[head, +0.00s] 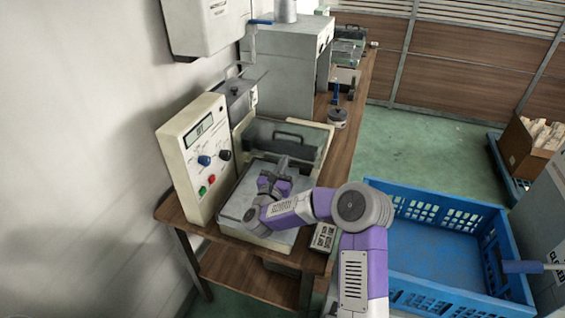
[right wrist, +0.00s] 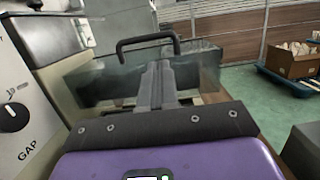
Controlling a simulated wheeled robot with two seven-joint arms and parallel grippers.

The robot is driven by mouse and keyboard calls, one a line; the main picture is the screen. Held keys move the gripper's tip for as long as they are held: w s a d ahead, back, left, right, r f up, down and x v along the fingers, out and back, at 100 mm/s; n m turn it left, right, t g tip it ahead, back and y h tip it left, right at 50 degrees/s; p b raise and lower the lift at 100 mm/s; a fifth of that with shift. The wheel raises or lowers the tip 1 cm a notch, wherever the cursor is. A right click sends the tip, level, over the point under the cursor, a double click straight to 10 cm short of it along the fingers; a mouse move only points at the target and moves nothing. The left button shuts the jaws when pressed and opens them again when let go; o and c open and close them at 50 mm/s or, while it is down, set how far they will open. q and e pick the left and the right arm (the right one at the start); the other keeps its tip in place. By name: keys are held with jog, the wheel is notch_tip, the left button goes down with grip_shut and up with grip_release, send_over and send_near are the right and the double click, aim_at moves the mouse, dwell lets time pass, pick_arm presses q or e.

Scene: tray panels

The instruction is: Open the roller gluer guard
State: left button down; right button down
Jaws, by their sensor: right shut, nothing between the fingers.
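The roller gluer has a cream control box (head: 195,150) with a display, knobs and red and green buttons. Its see-through guard (head: 262,133) stands at the far side of the machine bed, with a black bar handle (head: 291,135) on it. The right wrist view shows the guard (right wrist: 205,72) and its handle (right wrist: 148,42) beyond my fingers. My right gripper (head: 282,164) is over the grey bed, fingers together and empty, pointing at the guard below the handle. Its fingers (right wrist: 156,82) overlap the guard in view; I cannot tell whether they touch it. My left gripper is not in view.
A wooden bench (head: 345,125) carries the gluer and more machines behind it. A small labelled box (head: 323,238) sits by the bench's front edge. A blue crate (head: 435,205) stands to the right. A wall is close on the left.

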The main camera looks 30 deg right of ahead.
aim_at(285, 137)
jog(key=x, duration=0.7)
jog(key=shift+w+d, duration=0.25)
jog(key=shift+r, duration=0.1)
